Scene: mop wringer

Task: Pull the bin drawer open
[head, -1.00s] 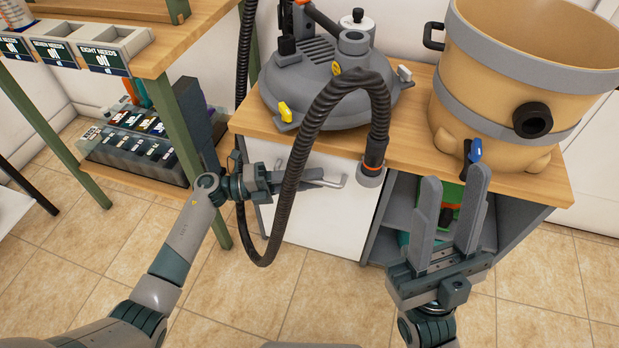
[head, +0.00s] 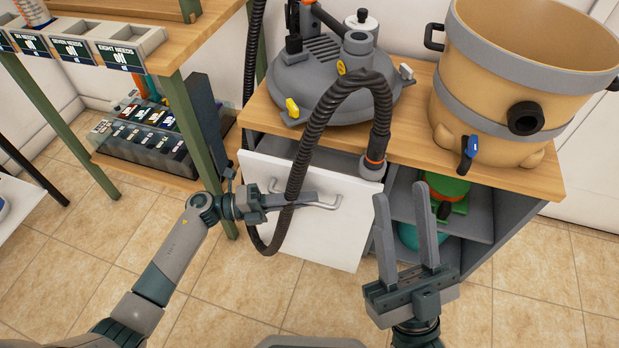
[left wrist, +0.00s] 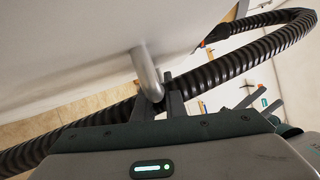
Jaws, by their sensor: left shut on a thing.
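The bin drawer has a white front (head: 312,228) under the wooden counter, and it stands out from the cabinet with a dark gap showing above it. A silver bar handle (head: 328,201) is on its front. My left gripper (head: 305,199) is shut on the handle. In the left wrist view the handle (left wrist: 148,75) runs down to the fingers (left wrist: 158,100). The black ribbed hose (head: 300,165) hangs in front of the drawer and crosses over my left fingers. My right gripper (head: 410,235) is open and empty, in front of the open shelves right of the drawer.
A grey vacuum head (head: 335,85) and a tan tank (head: 525,85) with a black port stand on the counter. Shelves (head: 465,205) at right hold a green item. A green-legged table (head: 185,120) with a lower rack is at left. Tiled floor in front is free.

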